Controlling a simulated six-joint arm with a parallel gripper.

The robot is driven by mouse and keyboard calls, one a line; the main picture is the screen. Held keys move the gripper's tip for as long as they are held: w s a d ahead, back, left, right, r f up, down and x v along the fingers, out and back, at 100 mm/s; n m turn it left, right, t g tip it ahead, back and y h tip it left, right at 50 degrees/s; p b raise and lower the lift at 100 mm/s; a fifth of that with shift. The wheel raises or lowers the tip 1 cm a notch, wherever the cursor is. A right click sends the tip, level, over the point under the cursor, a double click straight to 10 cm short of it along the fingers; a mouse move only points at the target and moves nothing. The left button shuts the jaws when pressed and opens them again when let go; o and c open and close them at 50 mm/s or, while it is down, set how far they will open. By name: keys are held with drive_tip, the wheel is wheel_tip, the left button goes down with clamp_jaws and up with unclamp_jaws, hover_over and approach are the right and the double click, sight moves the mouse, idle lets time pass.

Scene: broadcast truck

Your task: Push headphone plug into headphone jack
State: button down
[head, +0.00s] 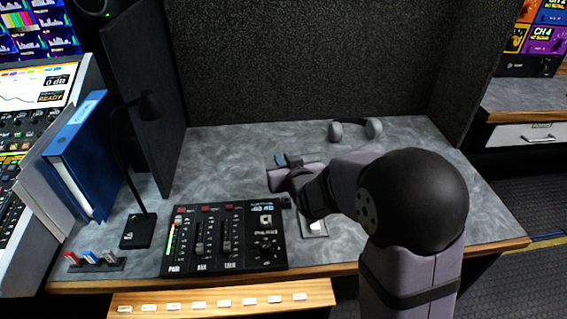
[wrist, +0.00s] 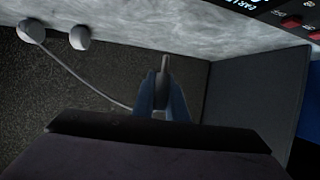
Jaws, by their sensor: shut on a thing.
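My gripper (head: 283,160) is above the desk, behind the audio panel (head: 187,262). In the wrist view its blue fingers (wrist: 163,92) are shut on a slim grey headphone plug (wrist: 165,65), whose tip sticks out beyond them. A thin grey cable (wrist: 85,80) runs from the headphones to the fingers. The plug is apart from the panel. I cannot make out the jack opening.
A black lamp (head: 137,232) and a blue binder (head: 75,160) stand to the left. A small rack with coloured pieces (head: 95,264) lies at the front left. The desk behind the panel is mostly clear.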

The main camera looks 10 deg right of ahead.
drive_tip(key=s+d+f+p, duration=0.2)
drive_tip(key=s+d+p, duration=0.15)
drive_tip(key=p, duration=0.95)
drive_tip(key=s+a+n+y+p, duration=0.1)
drive_tip(key=a, duration=0.1)
drive_tip(key=s+a+f+n+g+y+p, duration=0.1)
drive_tip(key=s+a+y, duration=0.1)
drive_tip(key=s+a+n+y+p, duration=0.1)
drive_tip(key=s+a+n, duration=0.1)
drive_tip(key=shift+a+f+y, duration=0.3)
drive_tip(key=a+r+n+g+y, duration=0.1)
drive_tip(key=a+r+n, duration=0.1)
drive_tip(key=a+r, duration=0.3)
drive_tip(key=shift+s+g+y, duration=0.15)
drive_tip(key=shift+g+y, duration=0.25)
drive_tip(key=shift+f, duration=0.1)
drive_tip(key=shift+f+b, duration=2.5)
drive_tip(key=shift+f, duration=0.3)
